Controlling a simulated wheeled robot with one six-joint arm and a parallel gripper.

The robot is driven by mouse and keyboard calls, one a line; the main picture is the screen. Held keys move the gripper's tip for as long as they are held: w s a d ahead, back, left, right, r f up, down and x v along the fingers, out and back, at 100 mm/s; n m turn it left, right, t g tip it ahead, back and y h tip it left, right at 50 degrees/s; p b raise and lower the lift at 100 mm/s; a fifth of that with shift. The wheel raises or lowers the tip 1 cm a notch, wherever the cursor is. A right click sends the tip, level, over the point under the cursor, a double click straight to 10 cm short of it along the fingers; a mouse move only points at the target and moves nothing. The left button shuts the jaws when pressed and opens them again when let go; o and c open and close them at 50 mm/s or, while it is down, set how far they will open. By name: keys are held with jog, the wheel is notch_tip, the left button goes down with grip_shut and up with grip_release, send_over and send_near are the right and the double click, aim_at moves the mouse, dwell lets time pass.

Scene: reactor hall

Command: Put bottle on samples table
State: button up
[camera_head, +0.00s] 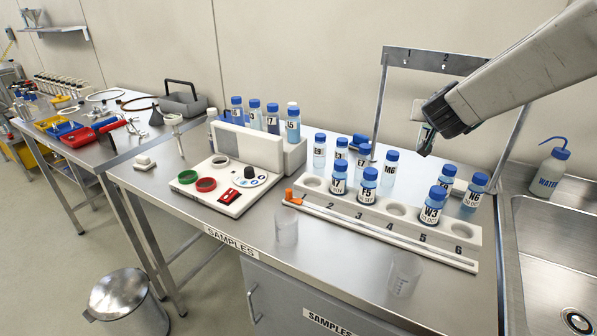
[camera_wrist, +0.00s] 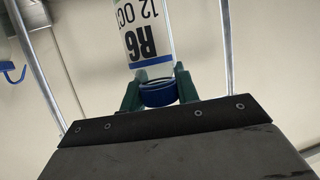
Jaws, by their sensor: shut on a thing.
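The held bottle (camera_wrist: 145,38) has a clear body, a blue cap and a label reading R6, 12 OCT. In the wrist view my gripper (camera_wrist: 158,90) is shut on it at the blue cap, with a green finger on each side. In the head view my gripper (camera_head: 427,138) is up above the back of the samples table (camera_head: 335,265), over the bottles there. The held bottle is mostly hidden by the gripper in that view, and its tilt is hard to tell. The steel table carries SAMPLES labels on its front.
A white numbered rack (camera_head: 397,211) holds several blue-capped bottles; more stand behind it. A metal frame (camera_head: 381,110) rises at the back. Two clear beakers (camera_head: 287,228) stand in front. A control box (camera_head: 225,185) is left, a sink (camera_head: 550,250) right. Bare steel lies along the front.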

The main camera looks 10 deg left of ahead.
jog(key=shift+f, duration=6.55)
jog(key=shift+f, duration=0.1)
jog(key=o, duration=1)
jog(key=s+a+r+n+g+y, duration=0.1)
jog(key=s+r+y, duration=0.15)
jog(key=s, duration=0.55)
jog(key=s+a+r+n+g+y, duration=0.1)
jog(key=s+a+r+g, duration=0.15)
jog(key=s, duration=0.45)
jog(key=s+a+r+g+y, duration=0.1)
jog(key=s+r, duration=0.3)
jog(key=s, duration=0.4)
jog(key=s+d+g, duration=0.2)
jog(key=s, duration=0.6)
jog(key=s+d+r+g+h, duration=0.1)
jog(key=s+d+g, duration=0.2)
jog(key=s, duration=0.4)
jog(key=s+d+g+h, duration=0.1)
jog(key=s+d+g, duration=0.1)
jog(key=s, duration=0.6)
jog(key=shift+s+d+r+g, duration=0.15)
jog(key=shift+s+d+g, duration=0.1)
jog(key=shift+s, duration=0.1)
